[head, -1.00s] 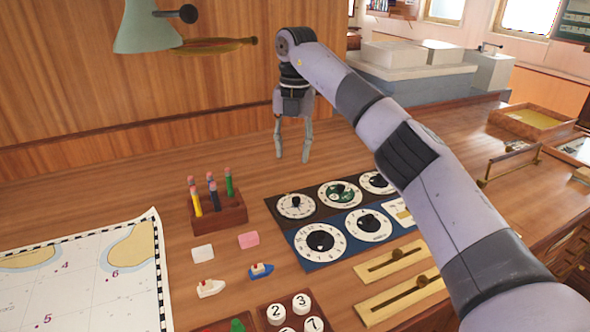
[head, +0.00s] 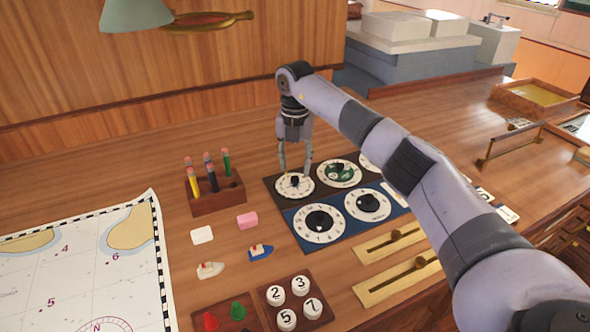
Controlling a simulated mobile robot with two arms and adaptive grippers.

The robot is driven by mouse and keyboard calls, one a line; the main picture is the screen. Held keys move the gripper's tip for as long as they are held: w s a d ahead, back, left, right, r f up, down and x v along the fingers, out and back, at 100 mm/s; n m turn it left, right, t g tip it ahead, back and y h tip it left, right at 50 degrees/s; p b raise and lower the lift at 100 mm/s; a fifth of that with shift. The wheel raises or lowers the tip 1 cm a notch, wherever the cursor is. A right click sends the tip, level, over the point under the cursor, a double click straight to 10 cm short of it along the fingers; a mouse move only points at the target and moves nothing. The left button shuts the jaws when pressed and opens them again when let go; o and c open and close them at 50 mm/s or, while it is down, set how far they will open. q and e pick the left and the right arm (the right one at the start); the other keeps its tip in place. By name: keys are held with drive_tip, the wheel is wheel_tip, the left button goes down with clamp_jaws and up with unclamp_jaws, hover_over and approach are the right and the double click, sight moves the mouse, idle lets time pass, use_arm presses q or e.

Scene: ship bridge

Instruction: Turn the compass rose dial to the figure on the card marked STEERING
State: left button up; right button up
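The top left dial (head: 295,191) is white with dark marks. Beside it is a dial with a green centre (head: 339,174). Two white dials, one left (head: 320,235) and one right (head: 367,211), sit on the blue front panel (head: 296,236). Which one is the compass rose I cannot tell at this size. My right gripper (head: 295,173) points down over the top left dial, fingers apart on either side of its knob; contact is unclear. Small white cards (head: 508,213) lie partly behind my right arm, their writing unreadable. My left gripper is out of view.
A pencil holder (head: 216,201) stands left of the dials. A chart (head: 80,270), erasers and toy boats lie nearby. Wooden slider panels (head: 375,285) and a tray of numbered discs (head: 272,294) are in front. The desk behind the dials is clear.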

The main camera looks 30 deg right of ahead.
sight(295, 178)
drive_tip(key=shift+f, duration=1.75)
drive_tip(key=shift+c, duration=0.6)
clamp_jaws()
